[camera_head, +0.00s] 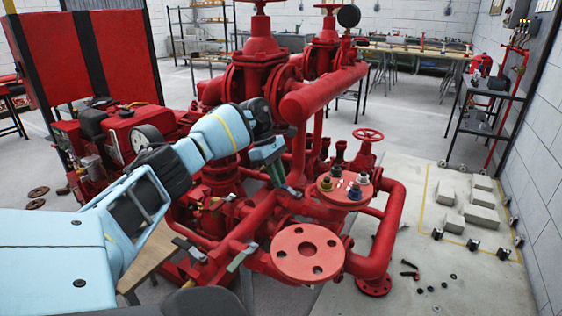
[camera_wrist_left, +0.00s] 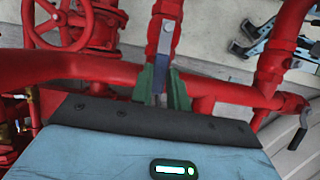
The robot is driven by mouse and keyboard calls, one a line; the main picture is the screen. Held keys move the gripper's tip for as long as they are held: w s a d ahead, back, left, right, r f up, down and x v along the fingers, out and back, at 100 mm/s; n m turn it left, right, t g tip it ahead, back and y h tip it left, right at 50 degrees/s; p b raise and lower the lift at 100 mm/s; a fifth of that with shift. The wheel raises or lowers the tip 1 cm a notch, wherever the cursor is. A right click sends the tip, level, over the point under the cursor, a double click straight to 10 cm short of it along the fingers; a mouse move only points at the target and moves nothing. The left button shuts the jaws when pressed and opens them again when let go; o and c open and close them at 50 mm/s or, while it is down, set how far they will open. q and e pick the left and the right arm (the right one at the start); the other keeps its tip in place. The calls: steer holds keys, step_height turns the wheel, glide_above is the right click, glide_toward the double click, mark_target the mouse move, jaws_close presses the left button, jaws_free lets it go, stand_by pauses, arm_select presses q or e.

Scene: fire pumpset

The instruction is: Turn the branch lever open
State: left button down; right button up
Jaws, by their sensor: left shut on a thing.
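My left gripper (camera_head: 275,172) reaches in from the left over the red pumpset piping, with its green fingers pointing down. In the left wrist view the green fingers (camera_wrist_left: 161,88) are shut on the branch lever (camera_wrist_left: 165,40), a grey metal lever on a red branch pipe. The lever's grey end (camera_head: 293,191) shows just beside the fingertips in the head view. The part of the lever between the fingers is mostly hidden. My right gripper is in neither view.
A red flange (camera_head: 309,252) and a round plate with coloured caps (camera_head: 344,188) stand close to the right of the gripper. A second lever with a dark handle (camera_wrist_left: 299,130) is at the right. A red handwheel (camera_wrist_left: 60,24) is at the upper left.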

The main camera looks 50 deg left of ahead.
arm_select(q)
steer(key=c, duration=1.3)
jaws_free()
steer(key=shift+c, duration=0.2)
steer(key=v, duration=0.7)
steer(key=shift+a+r, duration=0.15)
steer(key=shift+r, duration=0.2)
